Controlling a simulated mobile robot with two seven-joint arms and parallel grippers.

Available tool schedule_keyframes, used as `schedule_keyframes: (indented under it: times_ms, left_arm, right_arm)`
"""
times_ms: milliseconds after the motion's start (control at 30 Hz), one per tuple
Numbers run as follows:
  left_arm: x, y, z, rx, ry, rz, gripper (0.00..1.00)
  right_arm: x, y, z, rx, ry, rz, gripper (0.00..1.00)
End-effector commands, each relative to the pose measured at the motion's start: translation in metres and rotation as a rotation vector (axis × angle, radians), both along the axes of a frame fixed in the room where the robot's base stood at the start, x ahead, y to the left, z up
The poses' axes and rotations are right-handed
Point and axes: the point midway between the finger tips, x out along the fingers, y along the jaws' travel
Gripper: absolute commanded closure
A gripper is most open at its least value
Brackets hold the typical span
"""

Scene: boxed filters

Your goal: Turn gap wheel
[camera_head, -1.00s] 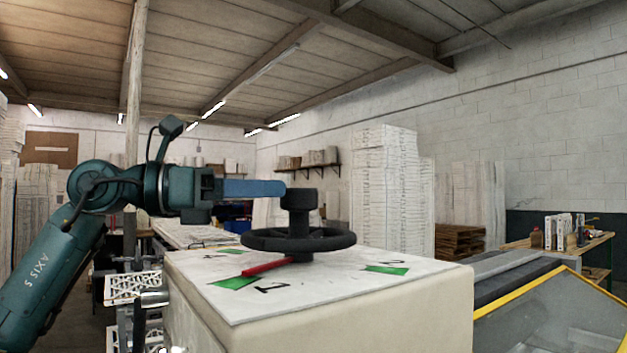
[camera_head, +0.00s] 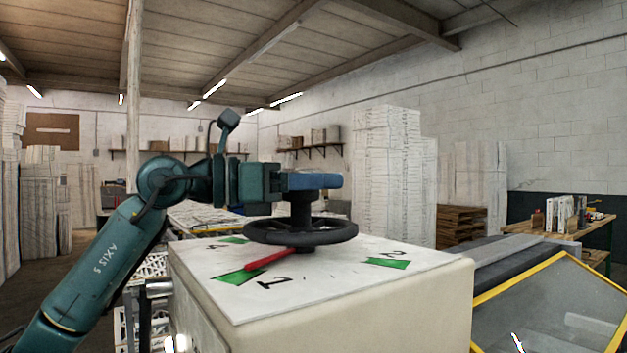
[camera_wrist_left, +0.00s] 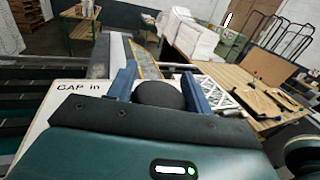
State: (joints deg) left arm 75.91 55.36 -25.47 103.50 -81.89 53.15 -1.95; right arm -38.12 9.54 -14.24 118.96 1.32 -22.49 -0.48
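The black gap wheel (camera_head: 300,232) lies flat above the white top of a box-shaped machine housing (camera_head: 345,275). Its hub post rises in the middle, and its red pointer (camera_head: 268,260) lies near the green mark by the "1". My left gripper (camera_head: 318,181) is level at the top of the post, its blue finger hiding the knob in the head view. In the left wrist view the round black knob (camera_wrist_left: 159,95) sits between the two blue fingers (camera_wrist_left: 160,88), with little or no gap on either side. Whether they press on it is unclear. My right gripper is not in view.
A yellow-edged clear cover (camera_head: 550,305) stands right of the housing. A wooden bench with books (camera_head: 565,222) is farther right. Tall white stacks (camera_head: 387,170) stand behind. The space above the wheel is clear apart from my left arm.

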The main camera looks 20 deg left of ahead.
Motion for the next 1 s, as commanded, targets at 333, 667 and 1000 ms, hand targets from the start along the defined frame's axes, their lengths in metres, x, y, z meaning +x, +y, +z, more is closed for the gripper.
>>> schedule_keyframes:
  times_ms: [333, 667, 1000]
  left_arm:
    - [0.0, 0.0004, -0.0001, 0.0, 0.0, 0.001, 0.78]
    - [0.0, 0.0004, -0.0001, 0.001, 0.001, 0.002, 0.96]
    - [0.001, 0.001, -0.0004, 0.005, 0.003, 0.046, 0.96]
  right_arm:
    - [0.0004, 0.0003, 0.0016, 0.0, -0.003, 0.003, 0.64]
    - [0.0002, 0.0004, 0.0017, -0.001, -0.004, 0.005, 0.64]
    - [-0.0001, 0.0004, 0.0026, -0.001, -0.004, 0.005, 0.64]
